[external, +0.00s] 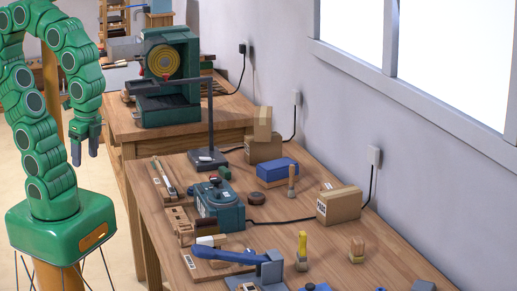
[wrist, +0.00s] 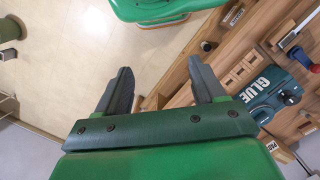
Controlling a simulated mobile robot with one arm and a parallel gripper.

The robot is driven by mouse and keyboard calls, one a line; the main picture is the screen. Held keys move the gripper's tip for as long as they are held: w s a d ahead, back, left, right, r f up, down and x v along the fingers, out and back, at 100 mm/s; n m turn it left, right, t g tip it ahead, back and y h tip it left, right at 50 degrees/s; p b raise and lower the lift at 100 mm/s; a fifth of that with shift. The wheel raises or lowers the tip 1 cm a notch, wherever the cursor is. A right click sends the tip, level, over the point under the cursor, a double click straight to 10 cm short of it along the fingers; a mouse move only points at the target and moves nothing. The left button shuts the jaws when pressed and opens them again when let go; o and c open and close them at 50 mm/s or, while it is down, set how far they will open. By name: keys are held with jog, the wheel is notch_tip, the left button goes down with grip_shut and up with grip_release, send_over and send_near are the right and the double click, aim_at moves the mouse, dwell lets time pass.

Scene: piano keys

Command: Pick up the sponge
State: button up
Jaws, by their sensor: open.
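I cannot pick out a sponge with certainty in either view. A blue block-like thing (external: 278,172) lies toward the back of the near workbench (external: 325,215), and a small green thing (external: 225,172) lies left of it; I cannot tell whether either is the sponge. My gripper (external: 85,150) hangs pointing down left of the benches, apart from everything on them. In the wrist view, my gripper (wrist: 162,76) has its two fingers spread with nothing between them, over the floor and the bench edge.
A teal glue machine (external: 220,205), a blue-handled tool (external: 225,256), a yellow-handled brush (external: 302,250) and a cardboard box (external: 339,205) crowd the near bench. A dark green machine (external: 168,75) stands on the far bench. The glue machine also shows in the wrist view (wrist: 268,88).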

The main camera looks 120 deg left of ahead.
jog(key=w+d+r+n+h, duration=0.1)
jog(key=w+d+n+h, duration=0.2)
jog(key=w, duration=1)
jog(key=w+d+r+n+h, duration=0.15)
jog(key=w+n, duration=0.35)
jog(key=w, duration=0.7)
jog(key=w+a+f+n+t+h, duration=0.2)
jog(key=w+n+t+h, duration=0.3)
jog(key=w, duration=1.5)
jog(key=n+t, duration=0.5)
jog(key=n, duration=0.9)
send_over(361, 252)
jog(key=s+a, duration=0.3)
jog(key=s, duration=0.1)
notch_tip(361, 252, down, 17)
jog(key=shift+y, duration=0.45)
jog(key=shift+w+a+f, duration=0.15)
jog(key=shift+f, duration=1.45)
jog(key=shift+w+a+f, duration=0.1)
jog(key=shift+a+f, duration=0.05)
jog(key=shift+f, duration=1.45)
jog(key=x, duration=0.4)
jog(key=shift+f, duration=0.2)
jog(key=shift+w+d, duration=0.3)
jog(key=shift+w, duration=0.05)
